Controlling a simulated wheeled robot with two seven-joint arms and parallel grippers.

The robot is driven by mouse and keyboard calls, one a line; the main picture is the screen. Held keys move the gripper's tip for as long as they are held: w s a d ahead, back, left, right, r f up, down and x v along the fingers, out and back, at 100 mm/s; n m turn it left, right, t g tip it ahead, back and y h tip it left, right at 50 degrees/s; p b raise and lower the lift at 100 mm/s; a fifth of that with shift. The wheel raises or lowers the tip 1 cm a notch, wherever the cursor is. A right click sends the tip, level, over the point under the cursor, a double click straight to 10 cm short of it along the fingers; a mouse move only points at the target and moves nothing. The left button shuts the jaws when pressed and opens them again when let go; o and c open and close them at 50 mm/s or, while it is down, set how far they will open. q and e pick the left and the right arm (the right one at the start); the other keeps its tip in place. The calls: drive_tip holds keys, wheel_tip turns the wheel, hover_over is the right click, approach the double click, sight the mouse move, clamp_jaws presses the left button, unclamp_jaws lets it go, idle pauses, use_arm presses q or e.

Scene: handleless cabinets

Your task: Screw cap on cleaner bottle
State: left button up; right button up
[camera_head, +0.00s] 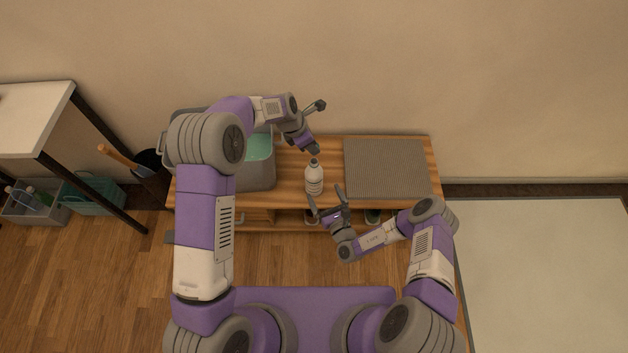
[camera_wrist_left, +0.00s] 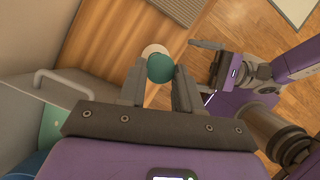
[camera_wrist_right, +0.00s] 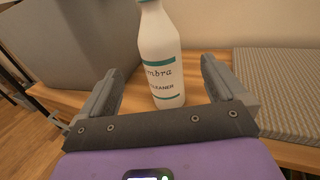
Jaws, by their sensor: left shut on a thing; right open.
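The white cleaner bottle (camera_head: 314,182) stands upright on the wooden bench (camera_head: 290,182). In the right wrist view the bottle (camera_wrist_right: 160,55) shows teal bands and its label. My left gripper (camera_head: 313,149) is shut on the teal cap (camera_wrist_left: 160,68) and holds it above the bottle's neck. In the left wrist view the white bottle top (camera_wrist_left: 153,49) shows partly behind the cap; I cannot tell whether they touch. My right gripper (camera_head: 327,197) is open in front of the bottle. In the right wrist view the bottle lies between and beyond its fingers, with no grip on it.
A grey bin (camera_head: 260,178) with teal contents stands on the bench at left. A grey ribbed mat (camera_head: 385,168) covers the bench at right. Items sit on the shelf below. A white-topped table (camera_head: 35,115) stands at far left. The wall is close behind the bench.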

drive_tip(key=x, duration=1.1)
drive_tip(key=shift+w+a, duration=0.15)
drive_tip(key=shift+w, duration=0.15)
drive_tip(key=shift+c, duration=0.2)
drive_tip(key=shift+r, duration=0.1)
drive_tip(key=c, duration=1.5)
use_arm(q)
hover_over(314, 161)
drive_tip(key=a, duration=0.1)
drive_tip(key=shift+s+f, duration=0.2)
drive_tip(key=shift+f, duration=2.3)
drive_tip(key=shift+f, duration=0.15)
drive_tip(key=shift+f, duration=0.75)
drive_tip(key=shift+f, duration=0.6)
